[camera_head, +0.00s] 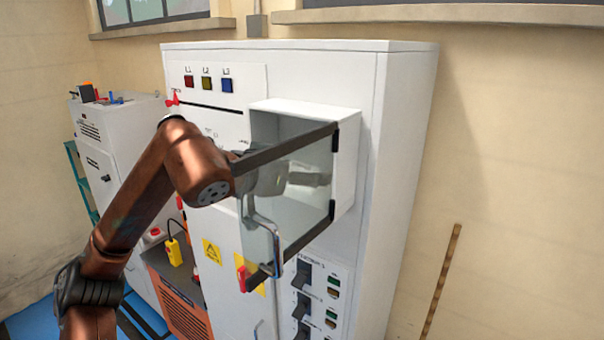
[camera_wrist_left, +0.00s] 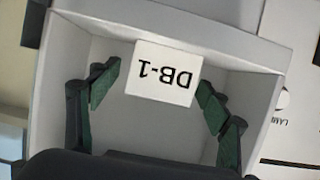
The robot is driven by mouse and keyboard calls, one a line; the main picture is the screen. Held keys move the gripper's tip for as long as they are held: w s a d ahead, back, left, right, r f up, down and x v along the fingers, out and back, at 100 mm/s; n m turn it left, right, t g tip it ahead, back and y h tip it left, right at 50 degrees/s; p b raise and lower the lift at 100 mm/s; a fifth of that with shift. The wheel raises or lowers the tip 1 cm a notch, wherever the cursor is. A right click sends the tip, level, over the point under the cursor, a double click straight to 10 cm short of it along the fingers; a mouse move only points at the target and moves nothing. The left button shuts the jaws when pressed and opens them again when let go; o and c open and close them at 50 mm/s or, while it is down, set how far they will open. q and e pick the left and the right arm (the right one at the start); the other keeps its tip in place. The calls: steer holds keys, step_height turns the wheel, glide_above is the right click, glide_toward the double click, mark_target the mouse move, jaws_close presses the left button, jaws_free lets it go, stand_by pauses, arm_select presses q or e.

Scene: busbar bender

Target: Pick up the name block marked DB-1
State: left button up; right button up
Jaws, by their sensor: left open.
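The name block marked DB-1 (camera_wrist_left: 163,73) is a white block with black letters, upside down in the left wrist view. The block cannot be made out there. My right gripper is not in view.
The clear door (camera_head: 290,200) stands open in front of the box, with black edges and a curved metal handle (camera_head: 262,225). The tall white cabinet (camera_head: 395,150) carries switches below. A smaller white cabinet (camera_head: 97,155) stands at left. Open space lies to the right.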

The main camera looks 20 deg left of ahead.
arm_select(q)
steer(key=shift+a, duration=0.1)
steer(key=c, duration=1.3)
steer(key=shift+s+r, duration=0.1)
